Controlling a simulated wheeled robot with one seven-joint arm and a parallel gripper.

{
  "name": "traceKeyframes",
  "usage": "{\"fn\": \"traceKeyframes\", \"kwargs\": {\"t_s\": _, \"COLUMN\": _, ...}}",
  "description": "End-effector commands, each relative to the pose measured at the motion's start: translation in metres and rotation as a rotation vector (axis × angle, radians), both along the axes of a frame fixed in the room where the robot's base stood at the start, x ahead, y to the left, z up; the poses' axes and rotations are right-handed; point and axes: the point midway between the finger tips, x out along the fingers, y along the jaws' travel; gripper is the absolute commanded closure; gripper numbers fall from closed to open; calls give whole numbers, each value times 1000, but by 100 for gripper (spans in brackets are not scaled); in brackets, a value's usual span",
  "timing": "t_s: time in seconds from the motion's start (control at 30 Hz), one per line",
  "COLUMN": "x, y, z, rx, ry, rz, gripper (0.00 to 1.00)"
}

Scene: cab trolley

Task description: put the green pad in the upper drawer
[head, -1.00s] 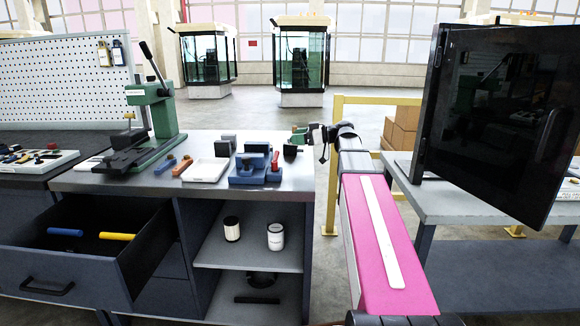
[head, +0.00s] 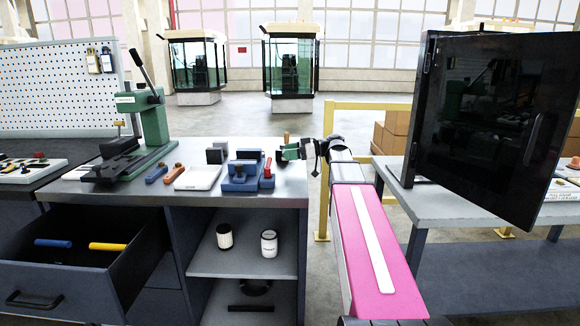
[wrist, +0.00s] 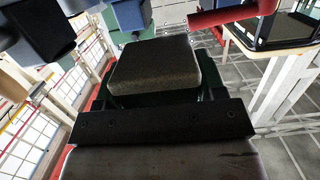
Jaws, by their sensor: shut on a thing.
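The green pad (wrist: 183,112) is held in my gripper; the wrist view shows a dark block on a green plate, in front of a black finger bar. In the head view my gripper (head: 292,152) is shut on it, above the right end of the bench top. The pad is small there and partly hidden by the gripper. The upper drawer (head: 120,268) is pulled open at the lower left, well to the left of my gripper. A blue-handled thing (head: 54,243) and a yellow-handled thing (head: 107,247) lie in it, with bare floor around them.
A blue vise (head: 240,180) stands close left of my gripper on the bench. Open shelves (head: 240,262) hold two canisters. A black cabinet door (head: 490,120) stands at right.

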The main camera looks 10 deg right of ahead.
Motion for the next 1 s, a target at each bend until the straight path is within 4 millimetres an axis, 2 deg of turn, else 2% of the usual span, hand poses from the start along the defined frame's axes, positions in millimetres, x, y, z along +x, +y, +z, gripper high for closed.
{"fn": "traceKeyframes", "kwargs": {"t_s": 0.17, "x": 0, "y": 0, "z": -13, "rx": 0, "ry": 2, "rz": 0, "gripper": 60}}
{"fn": "traceKeyframes", "kwargs": {"t_s": 0.47, "x": 0, "y": 0, "z": -49, "rx": 0, "ry": 1, "rz": -1, "gripper": 60}}
{"fn": "traceKeyframes", "kwargs": {"t_s": 0.87, "x": 0, "y": 0, "z": -55, "rx": 0, "ry": 1, "rz": -1, "gripper": 60}}
{"fn": "traceKeyframes", "kwargs": {"t_s": 0.9, "x": 0, "y": 0, "z": -54, "rx": 0, "ry": 0, "rz": -1, "gripper": 27}}
{"fn": "traceKeyframes", "kwargs": {"t_s": 0.97, "x": 0, "y": 0, "z": -54, "rx": 0, "ry": 0, "rz": -1, "gripper": 11}}
{"fn": "traceKeyframes", "kwargs": {"t_s": 1.0, "x": 0, "y": 0, "z": -54, "rx": 0, "ry": 0, "rz": -1, "gripper": 11}}
